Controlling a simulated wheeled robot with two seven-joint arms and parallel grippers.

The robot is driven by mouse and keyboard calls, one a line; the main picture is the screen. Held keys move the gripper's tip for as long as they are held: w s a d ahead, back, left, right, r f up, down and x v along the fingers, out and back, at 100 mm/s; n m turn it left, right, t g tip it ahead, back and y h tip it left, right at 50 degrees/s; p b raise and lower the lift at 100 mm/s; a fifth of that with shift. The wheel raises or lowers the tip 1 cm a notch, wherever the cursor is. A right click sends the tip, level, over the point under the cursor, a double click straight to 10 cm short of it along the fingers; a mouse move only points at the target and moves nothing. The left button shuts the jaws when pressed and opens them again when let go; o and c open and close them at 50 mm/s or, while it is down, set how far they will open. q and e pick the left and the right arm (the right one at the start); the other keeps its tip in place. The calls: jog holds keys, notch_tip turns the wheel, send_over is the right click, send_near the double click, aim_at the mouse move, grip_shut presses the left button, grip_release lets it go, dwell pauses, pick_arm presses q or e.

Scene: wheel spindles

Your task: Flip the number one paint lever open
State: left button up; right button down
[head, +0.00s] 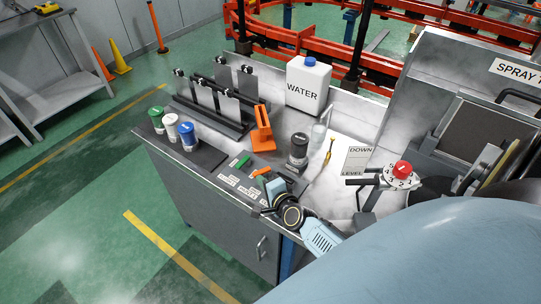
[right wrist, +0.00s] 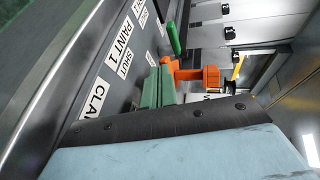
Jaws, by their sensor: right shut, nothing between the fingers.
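A row of small levers sits on the dark panel at the table's near side. A green lever (head: 242,162) lies low on it and also shows in the right wrist view (right wrist: 173,38). An orange lever (head: 262,171) is to its right. White labels lie in front; the "PAINT 1" label (right wrist: 115,40) is readable in the right wrist view, but which lever belongs to it I cannot tell for sure. My right gripper (head: 277,186) is shut and empty, its green fingers (right wrist: 159,85) close to an orange part (right wrist: 196,75); contact is unclear. My left gripper is out of view.
Green, white and blue-topped paint cups (head: 171,128) stand at the left. An orange holder (head: 262,135), a black-topped jar (head: 298,150) and a white water jug (head: 307,85) stand behind the levers. A red-knobbed dial (head: 401,171) is at the right.

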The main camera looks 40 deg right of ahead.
jog(key=shift+w+a+r+p, duration=0.1)
jog(key=shift+w+a+p, duration=0.3)
jog(key=shift+p, duration=0.3)
jog(key=shift+w+a+m+h, duration=0.15)
jog(key=shift+w+m+h, duration=0.2)
jog(key=shift+m+h, duration=0.45)
jog(key=shift+w, duration=0.95)
jog(key=shift+w+a+m+h, duration=0.25)
jog(key=shift+w+m+h, duration=0.05)
jog(key=shift+w+h, duration=0.1)
jog(key=shift+w+d+m+g+h, duration=0.1)
jog(key=shift+w+m+g+h, duration=0.15)
jog(key=shift+m+g+h, duration=0.2)
jog(key=shift+w+d+h, duration=0.25)
jog(key=shift+w, duration=0.1)
jog(key=shift+s+d, duration=0.1)
